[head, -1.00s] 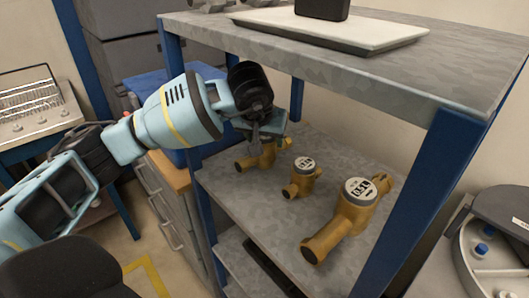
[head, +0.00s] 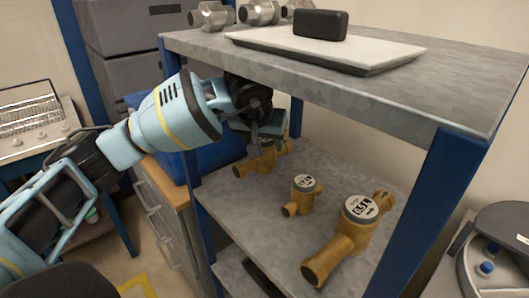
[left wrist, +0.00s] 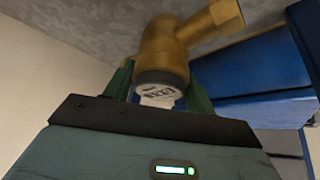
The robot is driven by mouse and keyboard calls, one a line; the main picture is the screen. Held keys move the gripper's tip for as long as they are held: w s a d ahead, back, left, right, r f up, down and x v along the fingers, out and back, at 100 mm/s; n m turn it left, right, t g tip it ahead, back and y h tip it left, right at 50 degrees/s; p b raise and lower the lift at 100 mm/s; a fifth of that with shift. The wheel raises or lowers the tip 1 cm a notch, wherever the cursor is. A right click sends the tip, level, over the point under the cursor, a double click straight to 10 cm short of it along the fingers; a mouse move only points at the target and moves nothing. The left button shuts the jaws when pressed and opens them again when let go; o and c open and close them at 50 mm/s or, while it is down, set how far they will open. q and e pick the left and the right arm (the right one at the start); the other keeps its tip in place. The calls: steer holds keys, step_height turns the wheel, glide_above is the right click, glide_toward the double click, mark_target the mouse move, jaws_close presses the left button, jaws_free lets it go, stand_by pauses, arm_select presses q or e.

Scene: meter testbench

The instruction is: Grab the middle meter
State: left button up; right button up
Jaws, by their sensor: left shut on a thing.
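Three brass meters with round dials are on the rack's middle shelf (head: 235,205). My left gripper (head: 266,140) reaches in from the left over the farthest meter (head: 246,166) and is shut on it. In the left wrist view the green fingers (left wrist: 158,92) stand on either side of the dial of this meter (left wrist: 165,42). It appears slightly raised, but its underside is not clear. The small meter (head: 302,196) stands in the middle of the row, apart from the gripper. The large meter (head: 343,240) stands nearest, at the right. My right gripper is not in view.
The upper shelf (head: 400,95) hangs close above my left gripper and carries a white tray (head: 270,42) with a black block (head: 320,24). A blue post (head: 175,115) stands close beside my left arm. Drawers (head: 160,210) stand left of the rack.

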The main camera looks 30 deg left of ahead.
arm_select(q)
steer(key=s+d+r+b, duration=0.1)
steer(key=s+d, duration=0.1)
steer(key=s, duration=1.3)
steer(key=shift+s, duration=0.25)
steer(key=shift+s, duration=0.1)
